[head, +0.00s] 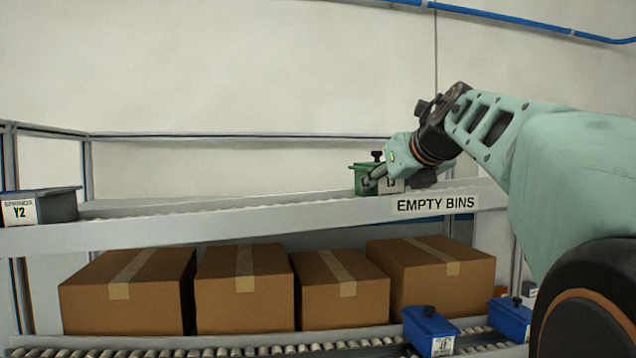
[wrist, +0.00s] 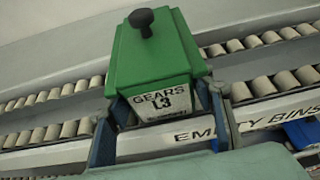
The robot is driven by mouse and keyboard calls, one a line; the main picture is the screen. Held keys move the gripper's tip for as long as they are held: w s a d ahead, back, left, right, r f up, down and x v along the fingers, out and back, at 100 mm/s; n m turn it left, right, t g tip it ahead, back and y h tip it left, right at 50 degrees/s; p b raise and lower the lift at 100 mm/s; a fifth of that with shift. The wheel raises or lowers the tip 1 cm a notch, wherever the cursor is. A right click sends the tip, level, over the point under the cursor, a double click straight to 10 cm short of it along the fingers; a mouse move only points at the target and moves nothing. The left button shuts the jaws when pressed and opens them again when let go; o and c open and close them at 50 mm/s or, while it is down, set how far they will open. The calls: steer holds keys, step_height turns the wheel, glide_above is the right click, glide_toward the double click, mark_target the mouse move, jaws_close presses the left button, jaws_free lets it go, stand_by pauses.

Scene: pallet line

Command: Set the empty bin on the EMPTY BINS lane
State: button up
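The green bin (head: 363,181) has a green lid with a black knob and a white label reading GEARS L3; it also shows in the wrist view (wrist: 155,60). It is over the upper roller lane (head: 200,208), just left of the EMPTY BINS sign (head: 436,204). My gripper (head: 380,177) is at the bin's label end, its fingers in the wrist view (wrist: 163,105) shut on either side of it. The front rail and gripper partly hide the bin's base, so I cannot tell whether it rests on the rollers. The closed lid hides its inside.
A grey bin (head: 45,207) labelled Y2 stands at the lane's far left. The lane between it and the green bin is clear. Several cardboard boxes (head: 245,290) and blue bins (head: 430,330) are on the level below. A white wall (head: 220,70) stands behind.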

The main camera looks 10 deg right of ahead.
steer(key=o, duration=0.4)
steer(key=shift+s, duration=0.1)
steer(key=v, duration=0.8)
steer(key=shift+r, duration=0.2)
steer(key=shift+a, duration=0.1)
stand_by(3.1)
